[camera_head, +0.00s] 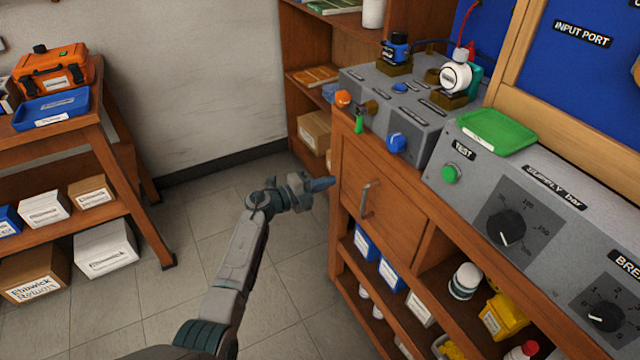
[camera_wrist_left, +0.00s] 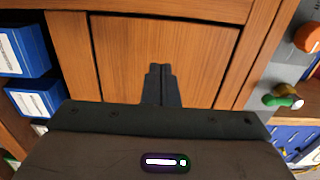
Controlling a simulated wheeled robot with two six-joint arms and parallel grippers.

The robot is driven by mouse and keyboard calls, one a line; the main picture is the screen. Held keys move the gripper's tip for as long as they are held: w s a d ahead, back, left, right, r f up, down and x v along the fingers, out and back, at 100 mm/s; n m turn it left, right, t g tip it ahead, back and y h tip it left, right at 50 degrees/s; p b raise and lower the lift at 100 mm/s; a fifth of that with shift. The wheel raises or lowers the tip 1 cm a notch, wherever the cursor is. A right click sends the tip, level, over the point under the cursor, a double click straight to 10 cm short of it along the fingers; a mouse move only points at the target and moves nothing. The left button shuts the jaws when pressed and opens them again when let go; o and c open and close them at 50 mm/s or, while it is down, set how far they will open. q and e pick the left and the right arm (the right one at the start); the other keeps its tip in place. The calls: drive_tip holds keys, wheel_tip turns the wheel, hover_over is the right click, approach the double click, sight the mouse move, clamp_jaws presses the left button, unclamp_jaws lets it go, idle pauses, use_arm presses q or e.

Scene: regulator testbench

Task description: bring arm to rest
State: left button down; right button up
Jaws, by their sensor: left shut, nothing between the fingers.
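My left arm comes up from the bottom of the head view. Its gripper (camera_head: 322,184) is shut and empty, in front of the wooden cabinet near the drawer front (camera_head: 376,196) with a metal handle (camera_head: 366,198). In the left wrist view the closed fingers (camera_wrist_left: 160,84) point at a wooden panel (camera_wrist_left: 165,50). Whether the fingertips touch the wood cannot be told. My right gripper is in neither view.
The grey testbench (camera_head: 400,108) stands on the cabinet, with a green tray (camera_head: 495,132) on the console. A wooden rack (camera_head: 110,165) stands at left. The tiled floor (camera_head: 190,265) between is clear.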

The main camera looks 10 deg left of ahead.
use_arm(q)
drive_tip(key=v, duration=0.9)
drive_tip(key=shift+a, duration=0.15)
